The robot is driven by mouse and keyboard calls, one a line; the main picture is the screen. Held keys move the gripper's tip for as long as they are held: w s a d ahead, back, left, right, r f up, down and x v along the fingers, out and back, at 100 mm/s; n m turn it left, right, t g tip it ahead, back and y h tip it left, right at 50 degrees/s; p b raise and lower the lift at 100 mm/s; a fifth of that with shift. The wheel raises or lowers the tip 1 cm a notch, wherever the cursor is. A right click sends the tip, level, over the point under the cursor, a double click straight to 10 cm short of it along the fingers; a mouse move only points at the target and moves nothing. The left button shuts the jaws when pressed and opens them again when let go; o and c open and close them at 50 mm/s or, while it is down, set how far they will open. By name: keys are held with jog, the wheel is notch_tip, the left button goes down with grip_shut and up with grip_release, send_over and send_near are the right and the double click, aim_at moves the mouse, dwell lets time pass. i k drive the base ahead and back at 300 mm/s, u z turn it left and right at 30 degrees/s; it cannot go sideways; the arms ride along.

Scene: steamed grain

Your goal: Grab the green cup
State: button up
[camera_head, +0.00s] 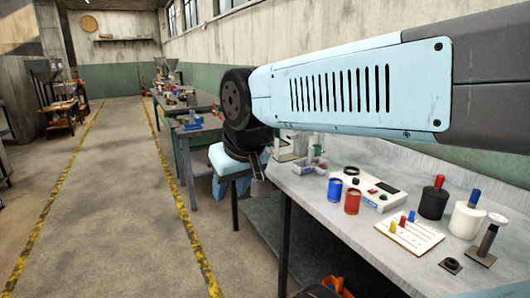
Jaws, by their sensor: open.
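I cannot make out a green cup in this view. A blue cup (334,190) and a red cup (352,201) stand upright side by side near the front edge of the grey workbench (330,218). My arm reaches across the top from the right and bends down at its dark joint. My gripper (258,188) hangs small beyond the bench's near left corner, left of the cups and apart from them. It is open, with nothing seen between its fingers. My arm hides part of the bench's far side.
A white device (378,189) stands behind the cups. A peg board (408,235), a black bottle (433,202), a white bottle (467,219) and a stamp-like tool (487,242) are to the right. An orange bin (337,287) is below. The aisle (120,200) at left is clear.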

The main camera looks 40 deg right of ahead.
aim_at(316, 153)
jog(key=i, duration=1.1)
jog(key=z, duration=0.85)
jog(key=i, duration=0.8)
jog(key=z, duration=0.8)
jog(key=k, duration=0.65)
jog(key=z, duration=0.2)
jog(key=i, duration=0.75)
jog(key=u, duration=0.15)
